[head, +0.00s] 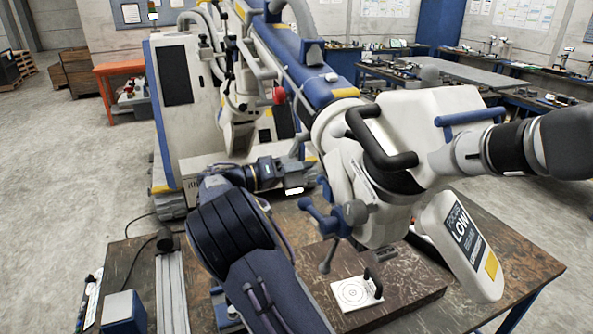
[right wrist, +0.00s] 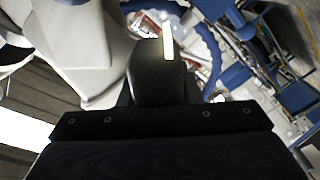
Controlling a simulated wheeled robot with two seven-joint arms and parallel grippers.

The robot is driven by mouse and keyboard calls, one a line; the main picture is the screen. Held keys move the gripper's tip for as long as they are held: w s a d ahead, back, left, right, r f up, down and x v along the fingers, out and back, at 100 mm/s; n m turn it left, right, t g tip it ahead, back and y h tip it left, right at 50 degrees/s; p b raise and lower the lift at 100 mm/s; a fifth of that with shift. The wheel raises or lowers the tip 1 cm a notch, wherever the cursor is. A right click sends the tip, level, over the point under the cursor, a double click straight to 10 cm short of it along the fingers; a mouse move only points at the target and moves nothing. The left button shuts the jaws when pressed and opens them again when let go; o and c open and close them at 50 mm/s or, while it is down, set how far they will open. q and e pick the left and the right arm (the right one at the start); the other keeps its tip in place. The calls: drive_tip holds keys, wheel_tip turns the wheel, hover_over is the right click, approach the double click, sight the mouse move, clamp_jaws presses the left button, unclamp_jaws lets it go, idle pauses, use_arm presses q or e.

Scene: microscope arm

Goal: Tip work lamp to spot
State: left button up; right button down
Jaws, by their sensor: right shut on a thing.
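My right gripper (head: 284,174) is at the end of my dark arm, which rises from the bottom of the head view and bends right. It is shut on a small dark block with a bright white patch under it, apparently the head of the work lamp (head: 294,190). In the right wrist view a black block with a lit strip (right wrist: 168,42) stands beyond the gripper's black body; fingers and lamp are hard to tell apart there. My left gripper is not in view.
The large white and blue microscope arm (head: 318,92) hangs over the table (head: 505,245), its head, handles and knobs close right of my gripper. A black piece (head: 165,240) with a cable and a metal rail (head: 170,290) occupy the table's left. Benches stand behind.

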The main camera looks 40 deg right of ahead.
drive_tip(key=n, duration=0.1)
drive_tip(key=s+n, duration=0.1)
drive_tip(key=n, duration=0.1)
drive_tip(key=shift+s+a+r, duration=0.25)
drive_tip(key=shift+s+r, duration=0.05)
drive_tip(key=shift+s, duration=0.05)
drive_tip(key=c, duration=1)
unclamp_jaws()
drive_tip(key=shift+c, duration=0.2)
drive_tip(key=shift+a, duration=0.1)
drive_tip(key=shift+w+a, duration=0.2)
drive_tip(key=shift+a, duration=0.1)
drive_tip(key=b+v, duration=0.1)
drive_tip(key=v, duration=0.6)
drive_tip(key=shift+b, duration=0.4)
